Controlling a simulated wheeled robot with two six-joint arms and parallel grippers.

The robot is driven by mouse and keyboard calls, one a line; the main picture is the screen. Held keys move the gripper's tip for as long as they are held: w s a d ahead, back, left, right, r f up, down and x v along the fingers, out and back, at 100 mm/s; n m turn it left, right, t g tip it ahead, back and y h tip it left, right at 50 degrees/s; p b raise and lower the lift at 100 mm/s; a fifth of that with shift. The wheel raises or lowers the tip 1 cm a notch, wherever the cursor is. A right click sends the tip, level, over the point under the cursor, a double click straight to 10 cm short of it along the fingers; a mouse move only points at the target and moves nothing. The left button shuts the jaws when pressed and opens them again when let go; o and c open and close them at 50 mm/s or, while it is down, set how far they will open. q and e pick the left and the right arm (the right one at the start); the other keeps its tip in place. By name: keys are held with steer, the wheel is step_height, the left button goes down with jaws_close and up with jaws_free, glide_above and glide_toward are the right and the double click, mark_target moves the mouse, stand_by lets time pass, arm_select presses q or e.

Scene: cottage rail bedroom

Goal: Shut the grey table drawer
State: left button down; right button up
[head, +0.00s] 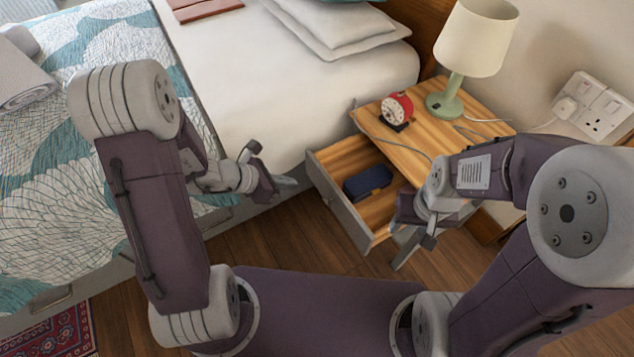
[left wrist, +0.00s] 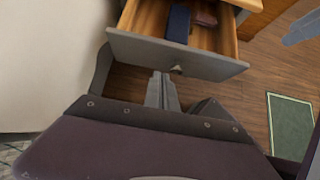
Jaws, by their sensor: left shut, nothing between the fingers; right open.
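The grey-fronted drawer (head: 338,206) of the wooden bedside table (head: 425,122) stands pulled out toward me. A dark blue case (head: 368,182) lies inside it. In the left wrist view the drawer front (left wrist: 178,54) is ahead of my left gripper (left wrist: 162,90), with the blue case (left wrist: 179,22) and a dark reddish item (left wrist: 205,19) behind it. My left gripper (head: 288,183) is shut and empty, just left of the drawer front; I cannot tell whether it touches. My right gripper (head: 405,250) is open, near the drawer's right front corner. My right arm hides part of the table.
A lamp (head: 452,95) and a red alarm clock (head: 397,108) stand on the tabletop, with a cable along it. The bed (head: 290,75) borders the drawer on the left. A wall socket (head: 595,108) is at right. Wooden floor (head: 300,245) is clear before the drawer.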

mark_target(326, 181)
arm_select(q)
steer(key=x, duration=0.3)
steer(key=r+b+x, duration=0.1)
steer(key=x, duration=0.2)
steer(key=w+d+b+x, duration=0.1)
steer(key=x, duration=0.2)
steer(key=shift+d+r, duration=0.15)
steer(key=shift+r, duration=0.05)
steer(key=shift+w+d, duration=0.25)
steer(key=shift+d, duration=0.1)
arm_select(e)
steer(key=shift+f, duration=1.65)
